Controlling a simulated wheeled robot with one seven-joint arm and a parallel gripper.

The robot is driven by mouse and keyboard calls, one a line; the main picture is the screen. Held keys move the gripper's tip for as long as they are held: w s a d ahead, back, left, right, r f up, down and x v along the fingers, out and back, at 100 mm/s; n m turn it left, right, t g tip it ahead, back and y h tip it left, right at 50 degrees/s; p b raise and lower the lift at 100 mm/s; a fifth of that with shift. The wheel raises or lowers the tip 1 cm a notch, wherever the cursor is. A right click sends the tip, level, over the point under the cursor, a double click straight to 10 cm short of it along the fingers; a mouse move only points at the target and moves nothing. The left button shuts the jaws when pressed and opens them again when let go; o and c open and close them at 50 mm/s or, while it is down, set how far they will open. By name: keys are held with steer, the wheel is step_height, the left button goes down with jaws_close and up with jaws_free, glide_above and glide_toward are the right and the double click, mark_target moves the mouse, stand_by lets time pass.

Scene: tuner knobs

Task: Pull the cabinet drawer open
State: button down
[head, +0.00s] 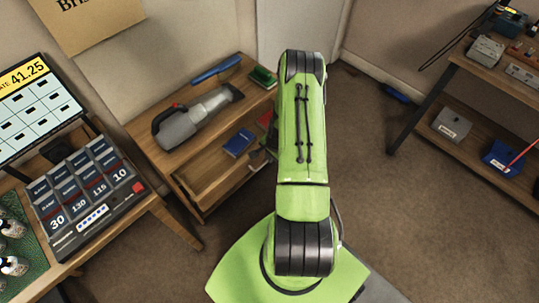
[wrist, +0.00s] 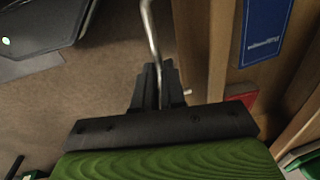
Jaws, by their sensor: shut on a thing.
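The wooden cabinet (head: 160,138) stands left of my arm in the head view. Its drawer (head: 205,187) sticks out below the top, and its inside shows. A blue book (head: 238,142) lies in the drawer; it also shows in the wrist view (wrist: 266,30), beside a red item (wrist: 243,98). In the wrist view the drawer's wooden front (wrist: 190,40) runs alongside a thin metal handle (wrist: 150,28). My gripper (wrist: 157,75) is shut on this handle.
A grey handheld vacuum (head: 195,118), a blue item (head: 216,68) and a green item (head: 263,77) lie on the cabinet top. A table with a keypad device (head: 85,195) stands at left. A shelf unit (head: 455,105) stands at right. Carpeted floor lies between.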

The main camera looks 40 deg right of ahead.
stand_by(0.3)
steer(key=s, duration=0.3)
steer(key=shift+s+d, duration=0.1)
steer(key=shift+s, duration=0.2)
steer(key=c, duration=1.2)
jaws_free()
step_height(320, 180, up, 16)
steer(key=s+p, duration=0.3)
steer(key=p, duration=0.1)
steer(key=shift+f, duration=0.15)
steer(key=shift+w, duration=0.1)
